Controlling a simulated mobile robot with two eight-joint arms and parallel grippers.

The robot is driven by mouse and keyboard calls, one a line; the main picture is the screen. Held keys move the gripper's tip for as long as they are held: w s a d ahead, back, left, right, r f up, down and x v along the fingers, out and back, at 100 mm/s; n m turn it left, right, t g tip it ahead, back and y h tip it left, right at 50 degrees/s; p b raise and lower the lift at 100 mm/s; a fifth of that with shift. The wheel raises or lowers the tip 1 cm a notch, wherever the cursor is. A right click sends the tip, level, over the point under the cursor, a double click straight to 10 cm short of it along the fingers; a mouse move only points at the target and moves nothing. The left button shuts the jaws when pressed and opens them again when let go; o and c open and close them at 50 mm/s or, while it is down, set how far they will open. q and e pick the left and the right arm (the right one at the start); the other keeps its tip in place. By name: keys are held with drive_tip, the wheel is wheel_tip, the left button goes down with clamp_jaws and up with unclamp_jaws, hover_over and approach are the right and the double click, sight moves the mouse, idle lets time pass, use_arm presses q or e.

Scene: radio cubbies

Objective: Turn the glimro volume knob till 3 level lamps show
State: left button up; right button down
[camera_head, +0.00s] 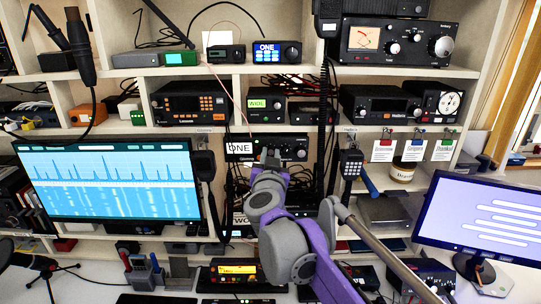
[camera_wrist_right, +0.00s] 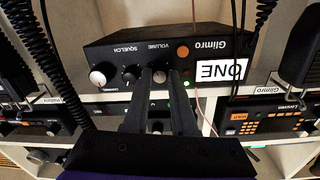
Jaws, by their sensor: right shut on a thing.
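The black Glimro radio (camera_head: 288,141) with a white ONE label stands in a middle cubby in the head view. In the right wrist view the Glimro radio (camera_wrist_right: 205,52) appears upside down. Its volume knob (camera_wrist_right: 160,77) is grey and sits between the fingertips of my right gripper (camera_wrist_right: 160,80), which is shut on it. The squelch knob (camera_wrist_right: 131,74) is just left of the fingers. A small green lamp (camera_wrist_right: 186,84) glows right of the right finger; the finger may hide other lamps. My right gripper (camera_head: 270,157) covers part of the radio front in the head view. My left gripper is not in view.
A hand microphone (camera_head: 204,166) hangs left of the arm, and a keypad handset (camera_head: 351,164) hangs to the right. Other radios fill the neighbouring cubbies.

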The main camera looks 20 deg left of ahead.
drive_tip(key=m+p, duration=0.1)
drive_tip(key=m, duration=0.2)
drive_tip(key=shift+r+m, duration=0.1)
drive_tip(key=shift+m, duration=0.2)
drive_tip(key=m+p, duration=0.1)
drive_tip(key=m, duration=0.3)
drive_tip(key=shift+m+p, duration=0.3)
drive_tip(key=c, duration=1)
unclamp_jaws()
drive_tip(key=b+v, duration=0.1)
drive_tip(key=v, duration=1)
drive_tip(key=shift+w, duration=0.15)
